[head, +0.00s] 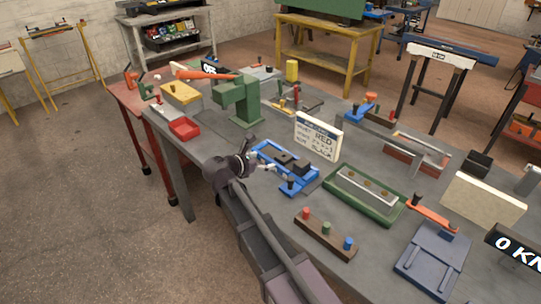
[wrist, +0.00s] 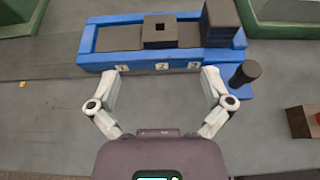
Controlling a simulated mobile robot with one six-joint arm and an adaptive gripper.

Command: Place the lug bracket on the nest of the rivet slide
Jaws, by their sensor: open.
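A blue slide fixture (head: 287,166) lies on the bench beside my gripper; I take it for the rivet slide. In the wrist view this blue fixture (wrist: 145,62) has marks 1, 2 and 3 on its front edge. A dark block with a square hole (wrist: 161,37) sits in its channel near mark 2, and a taller dark block (wrist: 220,24) stands at the right end. My gripper (head: 258,163) is open and empty, its fingers pointing at the front edge; it also shows in the wrist view (wrist: 164,84). I cannot pick out the lug bracket for certain.
A black knob (wrist: 244,73) stands at the fixture's right front. A green tray (head: 364,196), a wooden block with coloured buttons (head: 326,234) and a white sign (head: 318,137) are near. A green press (head: 238,99) and red bin (head: 184,129) stand farther left.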

